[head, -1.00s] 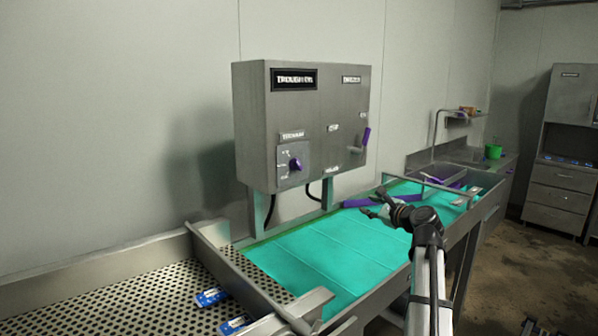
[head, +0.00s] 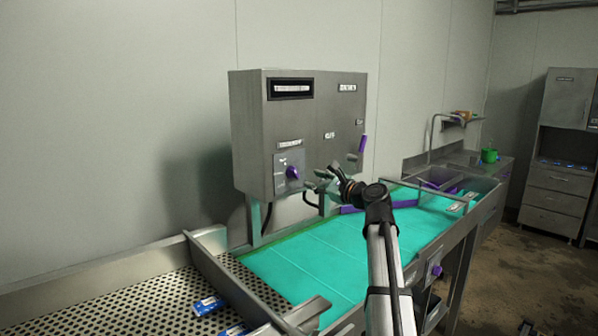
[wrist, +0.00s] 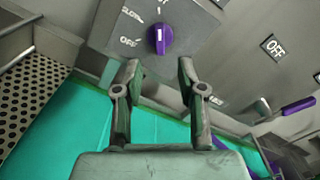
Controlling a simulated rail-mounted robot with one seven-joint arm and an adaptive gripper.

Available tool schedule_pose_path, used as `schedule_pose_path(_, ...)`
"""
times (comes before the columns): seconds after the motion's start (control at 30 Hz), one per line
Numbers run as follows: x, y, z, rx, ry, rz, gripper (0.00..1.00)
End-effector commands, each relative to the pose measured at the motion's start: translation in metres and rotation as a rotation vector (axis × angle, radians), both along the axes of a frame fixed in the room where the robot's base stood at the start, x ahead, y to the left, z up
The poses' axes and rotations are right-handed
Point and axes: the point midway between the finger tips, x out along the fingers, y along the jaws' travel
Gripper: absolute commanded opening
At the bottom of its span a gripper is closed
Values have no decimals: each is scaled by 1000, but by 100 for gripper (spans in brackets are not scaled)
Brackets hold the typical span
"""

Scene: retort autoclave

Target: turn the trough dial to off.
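The purple trough dial (head: 292,173) is on a small plate at the lower left of the grey control box (head: 312,110). In the wrist view the dial (wrist: 160,38) has a white mark pointing up the picture, with "SLOW" and "OFF" printed to its left. The mark is not at the OFF label. My gripper (head: 318,181) is just right of the dial in the head view. In the wrist view my gripper (wrist: 159,64) is open and empty, its two fingers apart below the dial. Contact with the dial does not show.
A purple-handled lever (head: 362,144) is on the box's right side; it also shows in the wrist view (wrist: 298,106). The teal trough (head: 300,262) runs beneath. A perforated tray (head: 150,305) is at left. Another purple knob (head: 436,271) is on the trough's front.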

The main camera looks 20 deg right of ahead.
Motion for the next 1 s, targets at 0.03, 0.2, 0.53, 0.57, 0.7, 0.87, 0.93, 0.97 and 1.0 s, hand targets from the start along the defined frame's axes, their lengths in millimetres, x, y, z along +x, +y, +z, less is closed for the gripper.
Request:
schedule_pose_path(0.03, 12, 2, 4, 0, 2, 2, 40)
schedule_pose_path(0.2, 43, 12, 3, 0, 1, 2, 40)
schedule_pose_path(0.53, 75, 22, 1, 0, 0, 0, 40)
schedule_pose_path(0.57, 76, 22, 1, 0, 0, 0, 40)
schedule_pose_path(0.7, 78, 23, 0, -1, 0, 0, 40)
schedule_pose_path(0.87, 78, 23, 0, -1, 0, 0, 40)
schedule_pose_path(0.93, 78, 23, 0, -1, 0, 0, 25)
schedule_pose_path(0.97, 78, 23, 0, -1, 0, 0, 15)
schedule_pose_path(1.0, 78, 23, 0, -1, 0, 0, 1)
